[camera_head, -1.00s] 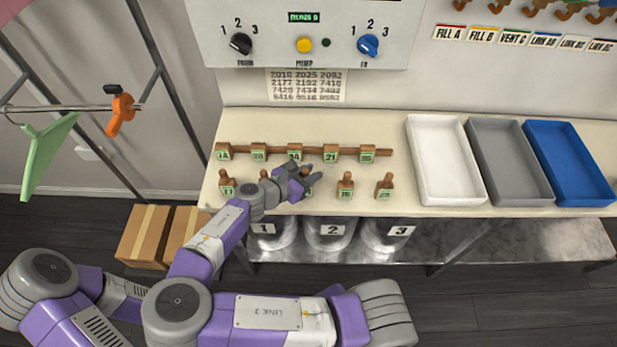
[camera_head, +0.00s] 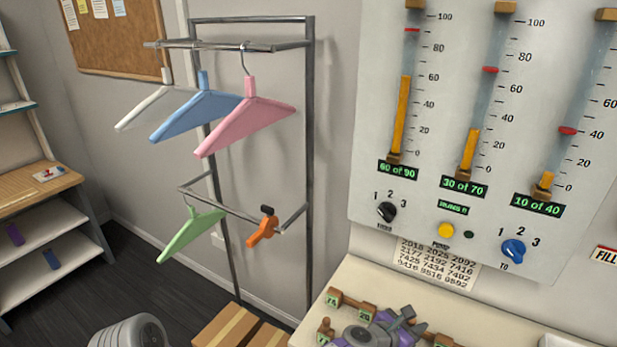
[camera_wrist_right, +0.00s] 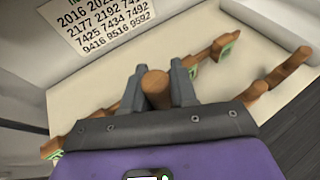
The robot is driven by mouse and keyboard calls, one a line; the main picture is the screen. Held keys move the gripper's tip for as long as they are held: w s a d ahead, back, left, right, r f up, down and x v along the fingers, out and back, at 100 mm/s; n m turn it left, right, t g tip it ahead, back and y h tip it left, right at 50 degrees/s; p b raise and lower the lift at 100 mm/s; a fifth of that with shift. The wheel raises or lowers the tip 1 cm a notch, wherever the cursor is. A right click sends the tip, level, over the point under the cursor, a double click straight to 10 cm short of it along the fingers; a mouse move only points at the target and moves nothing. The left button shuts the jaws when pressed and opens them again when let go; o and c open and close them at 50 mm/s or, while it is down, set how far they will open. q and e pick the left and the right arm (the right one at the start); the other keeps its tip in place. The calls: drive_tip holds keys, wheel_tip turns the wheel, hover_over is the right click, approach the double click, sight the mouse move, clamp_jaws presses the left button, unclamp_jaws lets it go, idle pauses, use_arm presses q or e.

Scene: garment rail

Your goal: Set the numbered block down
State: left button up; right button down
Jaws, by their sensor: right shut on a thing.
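My right gripper (camera_head: 402,322) is at the bottom of the head view, over the cream counter (camera_head: 348,275). In the right wrist view my right gripper (camera_wrist_right: 157,88) is shut on a brown wooden handle (camera_wrist_right: 155,84), seen end-on between the two fingers. The block under this handle and its number are hidden. Other numbered blocks with green labels stand on the counter, one (camera_head: 333,297) at the left end of the back row and one (camera_head: 367,312) beside it. I cannot tell whether the held block touches the counter. My left gripper is out of view.
A sheet of numbers (camera_head: 436,263) hangs behind the counter, under a gauge panel (camera_head: 450,190) with knobs. A garment rail (camera_head: 310,150) with hangers stands left of the counter.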

drive_tip(key=w+a+r+n+t+y, duration=0.3)
drive_tip(key=w+a+n+t+y, duration=0.3)
drive_tip(key=n+y, duration=0.5)
drive_tip(key=a, duration=0.2)
drive_tip(key=shift+w+a+r+n+y, duration=0.3)
drive_tip(key=shift+n, duration=0.1)
